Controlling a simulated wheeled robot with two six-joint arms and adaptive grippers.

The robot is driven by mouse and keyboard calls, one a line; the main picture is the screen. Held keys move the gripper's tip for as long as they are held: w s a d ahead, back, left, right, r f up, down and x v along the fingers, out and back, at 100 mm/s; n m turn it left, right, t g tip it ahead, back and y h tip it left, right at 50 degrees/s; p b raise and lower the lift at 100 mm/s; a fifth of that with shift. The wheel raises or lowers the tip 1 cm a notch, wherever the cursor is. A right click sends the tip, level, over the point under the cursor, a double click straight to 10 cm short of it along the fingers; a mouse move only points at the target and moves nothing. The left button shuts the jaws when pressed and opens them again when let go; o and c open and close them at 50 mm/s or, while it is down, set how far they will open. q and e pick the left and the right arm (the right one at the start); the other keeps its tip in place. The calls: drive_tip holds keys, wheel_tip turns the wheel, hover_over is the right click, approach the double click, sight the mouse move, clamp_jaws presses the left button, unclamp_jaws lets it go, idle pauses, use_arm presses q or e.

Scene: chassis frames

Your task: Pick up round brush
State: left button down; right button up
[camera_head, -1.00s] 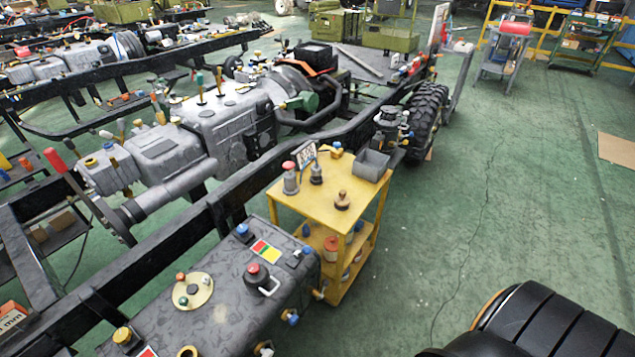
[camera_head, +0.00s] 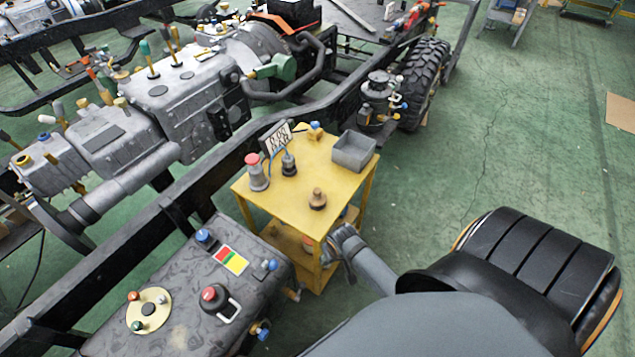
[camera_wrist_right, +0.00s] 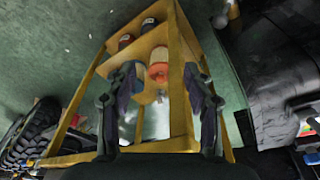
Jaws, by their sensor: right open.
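A small brown round piece with a knob (camera_head: 318,199), possibly the round brush, stands on the top of the yellow cart (camera_head: 275,207). My right gripper (camera_head: 342,246) is beside the cart's front right side, below its top. In the right wrist view the gripper (camera_wrist_right: 158,95) is open, its two fingers apart, facing the cart (camera_wrist_right: 180,22). Beyond and between the fingers, an orange-and-white cylinder (camera_wrist_right: 158,66), a blue item (camera_wrist_right: 135,70) and dark cylinders (camera_wrist_right: 126,42) stand on the cart's shelves. No item is clearly between the fingertips. My left gripper is not in view.
The cart top also holds a grey bin (camera_head: 354,152), a red-capped grey piece (camera_head: 257,172) and a small sign (camera_head: 277,138). A dark tank (camera_head: 190,275) and the chassis frame (camera_head: 200,190) lie left of the cart. Green floor (camera_head: 450,150) is clear to the right.

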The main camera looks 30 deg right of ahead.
wheel_tip(320, 180, up, 12)
drive_tip(key=w+a+m, duration=0.1)
drive_tip(key=w+m, duration=0.1)
drive_tip(key=m+g, duration=0.2)
drive_tip(key=m, duration=1.5)
approach(318, 190)
drive_tip(key=shift+d+y, duration=0.25)
drive_tip(key=shift+y, duration=0.15)
wheel_tip(318, 190, down, 6)
drive_tip(key=b, duration=0.6)
drive_tip(key=shift+f, duration=0.15)
drive_tip(key=f+b, duration=0.4)
drive_tip(key=shift+w+f, duration=0.25)
drive_tip(key=shift+f, duration=0.05)
drive_tip(key=shift+r, duration=0.2)
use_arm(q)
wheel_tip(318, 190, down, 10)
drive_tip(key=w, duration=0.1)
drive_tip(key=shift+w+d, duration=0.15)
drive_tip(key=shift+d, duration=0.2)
use_arm(e)
clamp_jaws()
